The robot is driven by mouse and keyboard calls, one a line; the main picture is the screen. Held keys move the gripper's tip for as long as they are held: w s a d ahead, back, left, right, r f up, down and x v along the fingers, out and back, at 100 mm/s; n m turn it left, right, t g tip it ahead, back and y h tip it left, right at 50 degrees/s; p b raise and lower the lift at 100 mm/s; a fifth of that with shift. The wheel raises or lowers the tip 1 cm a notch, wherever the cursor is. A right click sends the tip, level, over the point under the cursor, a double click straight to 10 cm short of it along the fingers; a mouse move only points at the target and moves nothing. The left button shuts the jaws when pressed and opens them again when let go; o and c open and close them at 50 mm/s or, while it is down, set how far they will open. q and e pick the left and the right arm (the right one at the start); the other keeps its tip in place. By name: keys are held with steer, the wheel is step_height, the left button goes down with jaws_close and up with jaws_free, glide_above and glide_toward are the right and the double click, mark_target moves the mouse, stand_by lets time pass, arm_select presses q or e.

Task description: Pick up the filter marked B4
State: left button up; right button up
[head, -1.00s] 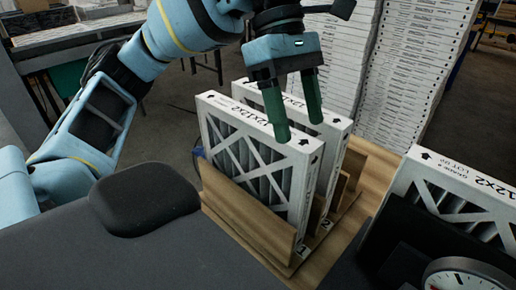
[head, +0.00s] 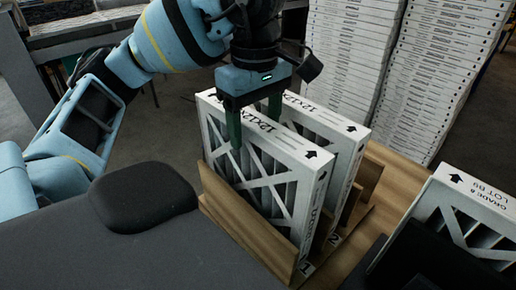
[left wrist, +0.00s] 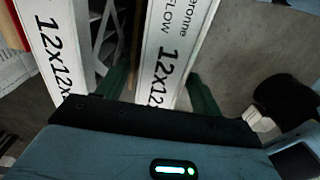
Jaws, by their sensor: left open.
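Two white cardboard-framed filters stand upright in a wooden rack (head: 243,232). The front filter (head: 262,180) is in the slot labelled 1; the rear filter (head: 345,160) is in slot 2. I cannot read a B4 mark on either. My left gripper (head: 255,122) is open above the front filter, one finger on its near side and one in the gap between the filters. In the left wrist view, the fingers (left wrist: 160,90) straddle the top edge of the front filter (left wrist: 172,40); the rear filter (left wrist: 62,60) is beyond the inner finger. My right gripper is not seen.
Another filter (head: 460,210), with "GRADE" and "LOT" print, stands at the right. Tall stacks of white boxes (head: 345,60) rise behind the rack. A dark grey surface (head: 130,250) with a rounded pad fills the lower left.

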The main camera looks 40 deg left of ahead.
arm_select(q)
steer(key=b, duration=0.2)
glide_above(256, 181)
steer(key=w+a, duration=0.3)
steer(key=f, duration=0.5)
steer(key=shift+s+d, duration=0.25)
steer(key=shift+p, duration=0.3)
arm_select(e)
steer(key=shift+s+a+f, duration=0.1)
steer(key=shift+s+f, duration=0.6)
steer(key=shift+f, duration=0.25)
arm_select(q)
steer(key=c, duration=1.4)
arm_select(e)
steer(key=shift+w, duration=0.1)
